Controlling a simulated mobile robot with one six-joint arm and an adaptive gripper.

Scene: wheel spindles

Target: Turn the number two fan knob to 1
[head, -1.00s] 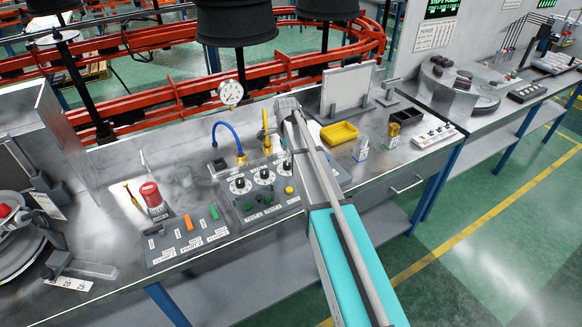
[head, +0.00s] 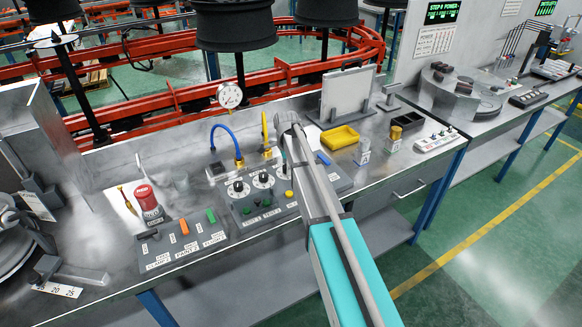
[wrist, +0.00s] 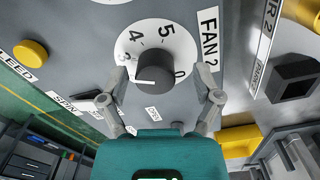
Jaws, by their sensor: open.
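The number two fan knob (wrist: 155,55) is a dark round knob on a white dial in the wrist view, beside a "FAN 2" label (wrist: 208,42). The figures 5, 4, 3 and 0 show around it; the dial's lower part is hidden. A white mark shows on the knob's lower edge. My gripper (wrist: 158,86) is open, one finger on each side of the knob's lower part; I cannot tell whether they touch it. In the head view my arm covers part of the control panel (head: 232,212), and the gripper is mostly hidden.
In the head view a red emergency button (head: 145,197), a blue hose (head: 222,134), a gauge (head: 229,95) and a yellow bin (head: 340,137) stand around the panel.

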